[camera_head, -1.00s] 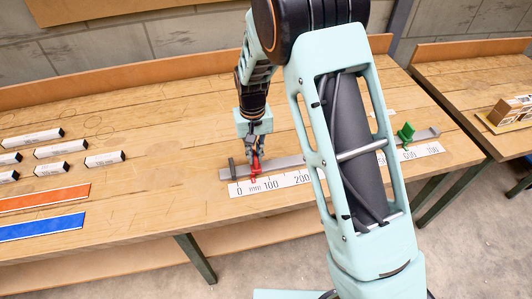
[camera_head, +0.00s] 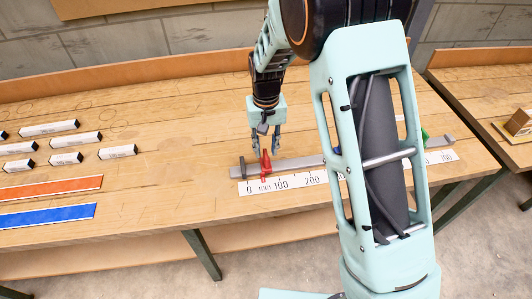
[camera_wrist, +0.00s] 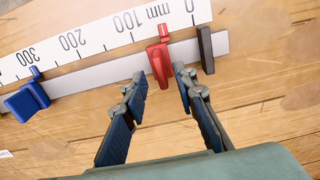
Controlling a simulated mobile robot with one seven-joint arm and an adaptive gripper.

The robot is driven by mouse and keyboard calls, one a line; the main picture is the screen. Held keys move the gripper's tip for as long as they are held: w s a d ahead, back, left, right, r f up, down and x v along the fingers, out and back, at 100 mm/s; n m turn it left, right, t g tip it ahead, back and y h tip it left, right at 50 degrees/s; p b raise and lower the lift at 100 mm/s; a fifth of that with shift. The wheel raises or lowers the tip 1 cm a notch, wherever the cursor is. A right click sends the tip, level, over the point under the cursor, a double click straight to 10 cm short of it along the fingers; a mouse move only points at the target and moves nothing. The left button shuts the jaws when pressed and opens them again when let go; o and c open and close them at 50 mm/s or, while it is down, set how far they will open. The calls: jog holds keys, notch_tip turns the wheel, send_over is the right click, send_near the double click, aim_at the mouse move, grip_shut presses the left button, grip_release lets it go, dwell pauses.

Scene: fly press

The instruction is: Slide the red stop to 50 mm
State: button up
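The red stop (camera_head: 265,165) sits on the grey rail (camera_head: 300,163) near its left end. In the wrist view the red stop (camera_wrist: 160,62) has its narrow pointer toward the white scale (camera_wrist: 95,42), about midway between the 0 and 100 marks. My gripper (camera_head: 265,146) is open and empty, slightly above the stop in the head view.
A dark end block (camera_wrist: 205,50) stands on the rail beside 0. A green stop (camera_head: 425,135) is partly hidden. Several labelled bars (camera_head: 65,158) and orange (camera_head: 50,187) and blue strips (camera_head: 45,215) lie left.

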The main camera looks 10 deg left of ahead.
aim_at(266, 154)
notch_tip(266, 154, up, 9)
jog(key=shift+f, duration=0.1)
dwell(0.5)
